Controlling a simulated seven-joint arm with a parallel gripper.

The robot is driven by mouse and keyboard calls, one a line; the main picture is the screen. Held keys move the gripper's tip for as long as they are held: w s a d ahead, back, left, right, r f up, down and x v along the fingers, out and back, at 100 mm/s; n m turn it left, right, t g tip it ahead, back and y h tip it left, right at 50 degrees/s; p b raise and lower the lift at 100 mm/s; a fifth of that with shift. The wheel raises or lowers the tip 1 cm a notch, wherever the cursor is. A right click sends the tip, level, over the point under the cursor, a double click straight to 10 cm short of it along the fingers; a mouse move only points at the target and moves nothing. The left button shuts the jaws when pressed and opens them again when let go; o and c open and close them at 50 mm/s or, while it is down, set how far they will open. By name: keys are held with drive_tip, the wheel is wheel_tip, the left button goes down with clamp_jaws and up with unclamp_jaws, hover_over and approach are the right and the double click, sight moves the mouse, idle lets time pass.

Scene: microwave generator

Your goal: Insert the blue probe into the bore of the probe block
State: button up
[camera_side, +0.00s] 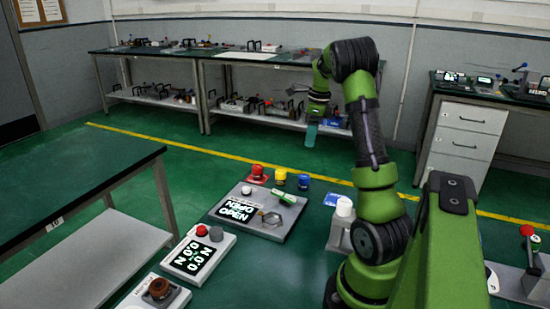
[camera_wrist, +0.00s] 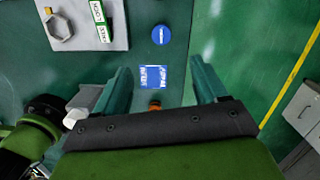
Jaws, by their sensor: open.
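A short blue cylinder, likely the blue probe (camera_side: 303,182), stands on the green surface in the side view. In the wrist view a round blue top (camera_wrist: 162,35) lies ahead of the fingertips. My gripper (camera_side: 310,134) hangs pointing down in the side view, well above the surface. In the wrist view its two teal fingers (camera_wrist: 159,65) are wide apart, with nothing held between them. A white stand (camera_side: 341,234) with a white round top is near my arm; I cannot tell whether it is the probe block, and no bore is visible.
A blue card (camera_wrist: 153,77) lies near the blue cylinder. Yellow (camera_side: 280,176) and red (camera_side: 257,171) cylinders stand in a row with it. A grey panel (camera_side: 240,221) carries a display, a green bar and a hex ring. A small orange part (camera_wrist: 154,105) shows between the fingers.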

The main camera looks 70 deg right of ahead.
hover_over(304, 176)
drive_tip(key=f, duration=1)
drive_tip(key=shift+s+a, duration=0.2)
drive_tip(key=shift+s, duration=0.15)
drive_tip(key=shift+w+f, duration=0.15)
drive_tip(key=shift+f, duration=1.5)
drive_tip(key=shift+w+f, duration=0.1)
drive_tip(key=shift+f, duration=1.5)
drive_tip(key=shift+d, duration=0.1)
drive_tip(key=c, duration=1.2)
drive_tip(key=shift+r, duration=0.1)
drive_tip(key=shift+c, duration=0.2)
